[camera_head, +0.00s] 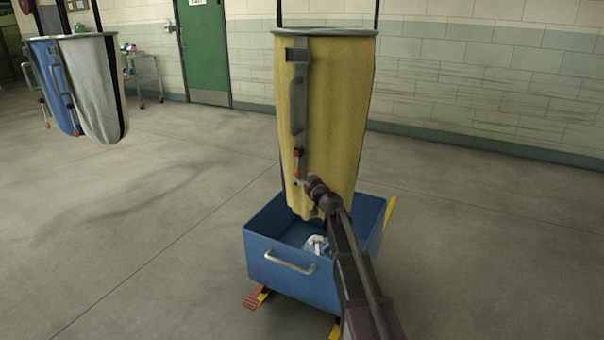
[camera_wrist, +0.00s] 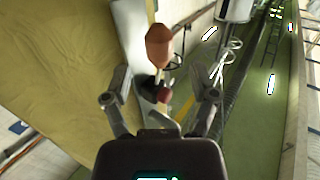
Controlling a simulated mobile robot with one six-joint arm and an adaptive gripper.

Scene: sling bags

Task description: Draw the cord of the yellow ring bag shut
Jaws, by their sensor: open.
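The yellow ring bag (camera_head: 338,100) hangs from its ring (camera_head: 325,31) in the middle of the head view; its cloth (camera_wrist: 60,80) fills the left of the wrist view. A grey strip with a handle (camera_head: 298,105) runs down its left front. Below the handle is a small red-orange cord pull (camera_head: 297,165). The wrist view shows an orange-brown knob (camera_wrist: 159,46) with a darker red piece (camera_wrist: 157,91) under it. My gripper (camera_head: 302,183) is open beside the lower end of the pull. In the wrist view, its fingers (camera_wrist: 162,92) stand either side of the red piece, apparently without touching it.
A blue bin (camera_head: 292,273) with a whitish bundle (camera_head: 317,244) inside stands under the yellow bag. Blue and white bags (camera_head: 98,88) hang at the far left. A trolley (camera_head: 143,75) and green door (camera_head: 203,50) are behind. Floor on both sides is clear.

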